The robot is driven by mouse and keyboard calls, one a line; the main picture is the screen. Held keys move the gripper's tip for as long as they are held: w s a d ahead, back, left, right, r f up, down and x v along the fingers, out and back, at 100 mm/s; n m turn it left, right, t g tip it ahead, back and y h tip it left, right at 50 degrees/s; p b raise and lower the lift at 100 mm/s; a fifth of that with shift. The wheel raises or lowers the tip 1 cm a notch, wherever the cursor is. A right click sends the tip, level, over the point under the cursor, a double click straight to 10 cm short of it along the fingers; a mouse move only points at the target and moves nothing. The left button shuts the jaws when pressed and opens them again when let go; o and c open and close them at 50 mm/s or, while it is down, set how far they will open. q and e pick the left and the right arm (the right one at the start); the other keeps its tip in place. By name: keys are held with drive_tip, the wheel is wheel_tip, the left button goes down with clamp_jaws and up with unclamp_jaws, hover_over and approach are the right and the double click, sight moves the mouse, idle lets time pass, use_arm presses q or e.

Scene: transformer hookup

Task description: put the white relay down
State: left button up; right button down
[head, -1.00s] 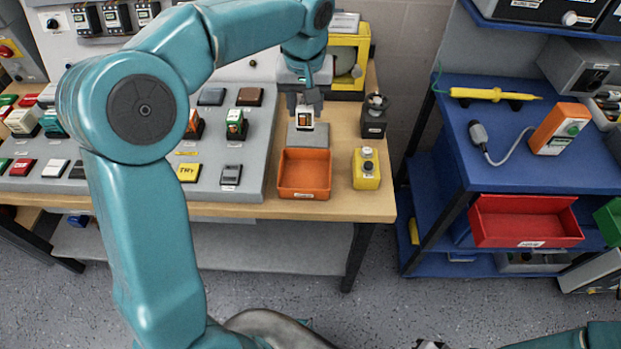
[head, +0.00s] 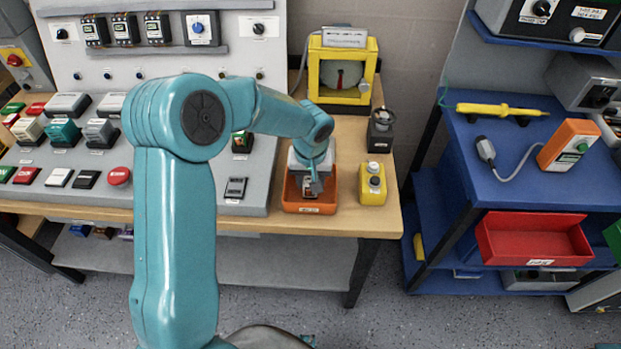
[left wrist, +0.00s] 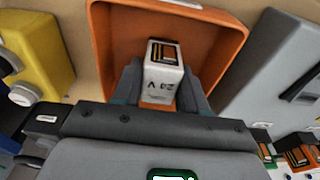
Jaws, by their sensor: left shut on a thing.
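The white relay (left wrist: 163,88) is between the fingers of my left gripper (left wrist: 162,80) in the left wrist view, its dark striped contact end facing away from the gripper and lettering on its side. In the head view my left gripper (head: 313,184) reaches down into the orange bin (head: 310,209) at the front of the bench. The relay is mostly hidden there by the gripper. The bin also shows in the left wrist view (left wrist: 218,32), around the relay; I cannot tell whether the relay touches its floor. My right gripper is not in view.
A yellow button box (head: 372,184) stands close to the right of the bin. A dark round-topped device (head: 381,130) and a yellow-framed unit (head: 343,70) stand behind. The grey sloped panel (head: 258,190) is close on the left. A blue cart (head: 470,180) stands right, beyond a gap.

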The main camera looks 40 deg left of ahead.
use_arm(q)
drive_tip(key=shift+f, duration=0.15)
drive_tip(key=o, duration=1.2)
drive_tip(key=shift+r, duration=0.35)
wheel_tip(320, 180, up, 12)
drive_tip(key=s+d, duration=0.1)
drive_tip(key=shift+f, duration=0.2)
drive_tip(key=shift+s, duration=0.15)
